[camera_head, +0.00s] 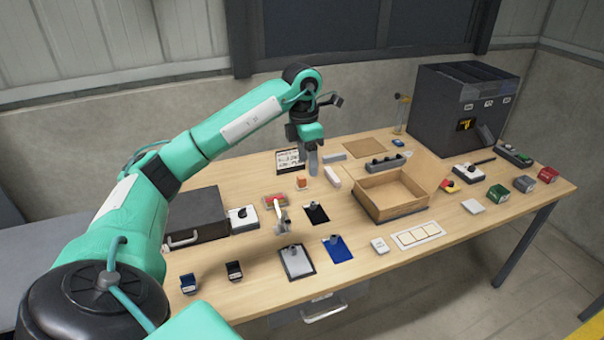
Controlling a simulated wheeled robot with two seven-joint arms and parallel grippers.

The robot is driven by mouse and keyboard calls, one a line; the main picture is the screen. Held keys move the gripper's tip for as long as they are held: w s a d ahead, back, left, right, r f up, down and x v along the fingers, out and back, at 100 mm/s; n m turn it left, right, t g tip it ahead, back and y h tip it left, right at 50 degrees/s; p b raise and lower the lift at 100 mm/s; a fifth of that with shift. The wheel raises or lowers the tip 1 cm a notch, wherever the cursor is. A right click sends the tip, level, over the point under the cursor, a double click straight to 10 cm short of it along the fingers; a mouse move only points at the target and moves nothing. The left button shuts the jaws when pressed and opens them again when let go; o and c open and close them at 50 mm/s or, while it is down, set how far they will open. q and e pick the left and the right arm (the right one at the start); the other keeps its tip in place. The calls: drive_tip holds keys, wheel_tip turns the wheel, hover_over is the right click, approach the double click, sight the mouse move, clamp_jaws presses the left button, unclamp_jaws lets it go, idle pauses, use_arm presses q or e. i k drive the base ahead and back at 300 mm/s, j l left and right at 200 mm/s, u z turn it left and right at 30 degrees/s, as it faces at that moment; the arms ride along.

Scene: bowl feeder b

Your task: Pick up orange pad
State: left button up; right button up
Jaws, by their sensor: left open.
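A small orange block, which looks like the orange pad (301,182), lies on the wooden table (360,240) near its middle. My left gripper (313,170) hangs pointing down just above and slightly right of the orange pad in the picture. Its fingers are seen nearly edge-on, and nothing shows between them. I cannot tell the exact height of the fingertips above the table. The pad is not covered by the gripper. My right gripper is not in view.
A white block (332,176) stands just right of the pad. A red-topped item (276,199) lies to its left. An open wooden box (392,212) stands further right, and a dark machine (440,110) at the back right.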

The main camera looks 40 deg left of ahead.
sight(301, 179)
drive_tip(key=i+j, duration=0.9)
drive_tip(key=j, duration=0.25)
